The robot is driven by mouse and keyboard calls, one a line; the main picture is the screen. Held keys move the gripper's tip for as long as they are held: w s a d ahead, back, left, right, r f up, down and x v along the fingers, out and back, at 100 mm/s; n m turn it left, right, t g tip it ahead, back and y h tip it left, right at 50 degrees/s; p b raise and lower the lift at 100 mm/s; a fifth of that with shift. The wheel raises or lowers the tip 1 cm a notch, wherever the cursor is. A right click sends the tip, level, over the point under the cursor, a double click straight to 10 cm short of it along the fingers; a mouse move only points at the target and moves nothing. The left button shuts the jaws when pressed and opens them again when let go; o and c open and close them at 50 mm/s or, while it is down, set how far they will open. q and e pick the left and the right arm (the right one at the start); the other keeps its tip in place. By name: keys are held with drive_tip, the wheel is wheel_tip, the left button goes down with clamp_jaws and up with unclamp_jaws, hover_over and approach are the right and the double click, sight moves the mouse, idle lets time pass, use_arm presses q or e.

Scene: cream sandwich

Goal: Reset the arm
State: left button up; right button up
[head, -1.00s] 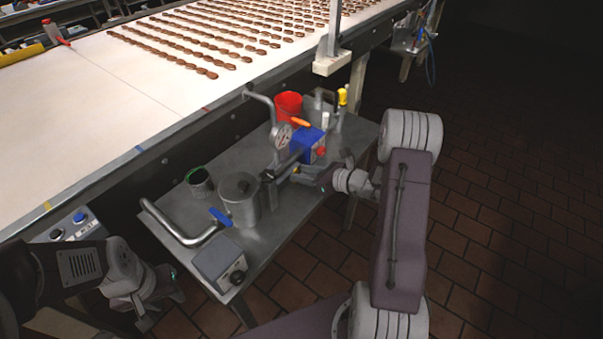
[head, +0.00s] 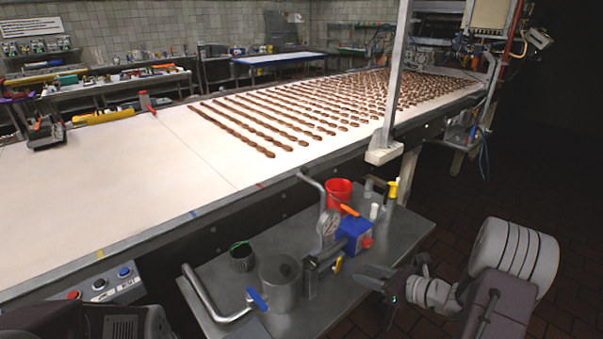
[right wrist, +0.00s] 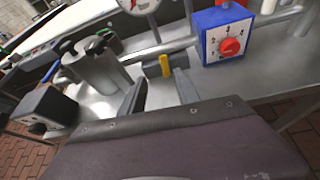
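My right gripper (head: 368,277) is at the front edge of the metal table, in front of the blue box. In the right wrist view, its two fingers (right wrist: 160,88) are spread apart with nothing between them. A yellow handle (right wrist: 166,66) on the pipework lies just beyond the fingertips, apart from them. The blue box with a red dial (right wrist: 226,38) is to the right of the fingers, and it also shows in the head view (head: 354,234). Part of my left arm shows at the bottom left of the head view, but its gripper is out of frame.
A metal table (head: 400,228) bears a steel pot (head: 280,285), a red bucket (head: 338,192), a dark cup (head: 241,258) and a pressure gauge (head: 328,223). Behind it runs a white conveyor (head: 120,180) with rows of chocolate pieces. Brick floor is open at the right.

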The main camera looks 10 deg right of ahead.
drive_tip(key=s+a+n+g+p, duration=0.3)
drive_tip(key=s+a+n+g, duration=0.7)
drive_tip(key=s+a+n, duration=0.25)
drive_tip(key=s+n+h, duration=0.1)
drive_tip(key=n+h, duration=0.1)
drive_tip(key=n, duration=0.3)
drive_tip(key=s+d+r+n+h+p, duration=0.1)
drive_tip(key=s+n+h, duration=0.1)
drive_tip(key=n, duration=0.4)
drive_tip(key=s+d+r+n+h, duration=0.1)
drive_tip(key=n+h, duration=0.2)
drive_tip(key=n, duration=0.3)
drive_tip(key=shift+s+d+r+n, duration=0.15)
drive_tip(key=shift+s+d+n, duration=0.05)
drive_tip(key=shift+s+n, duration=0.05)
